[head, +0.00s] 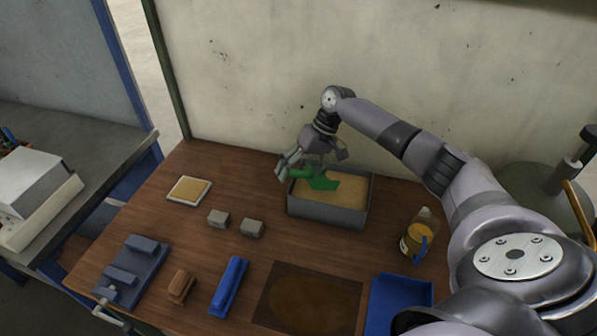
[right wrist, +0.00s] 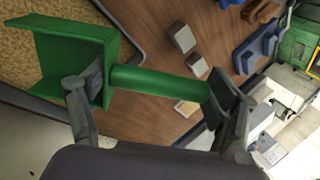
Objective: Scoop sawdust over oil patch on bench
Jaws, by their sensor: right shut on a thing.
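My right gripper (head: 312,160) is shut on the green scoop (head: 325,183), over the grey bin of sawdust (head: 330,213). In the right wrist view the fingers (right wrist: 150,110) close around the scoop's handle (right wrist: 160,82), and its square pan (right wrist: 75,60) hangs over the sawdust (right wrist: 35,70). The pan looks empty there. The dark oil patch (head: 308,298) lies flat on the brown wooden bench (head: 180,230) at the front. My left gripper is not in view.
A bottle of yellow liquid (head: 418,235) and a blue tray (head: 398,303) stand at the right. A blue brush-like block (head: 229,286), a brown block (head: 181,285), two grey blocks (head: 219,218), a vise-like blue fixture (head: 130,268) and a pale square dish (head: 190,190) lie at the left.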

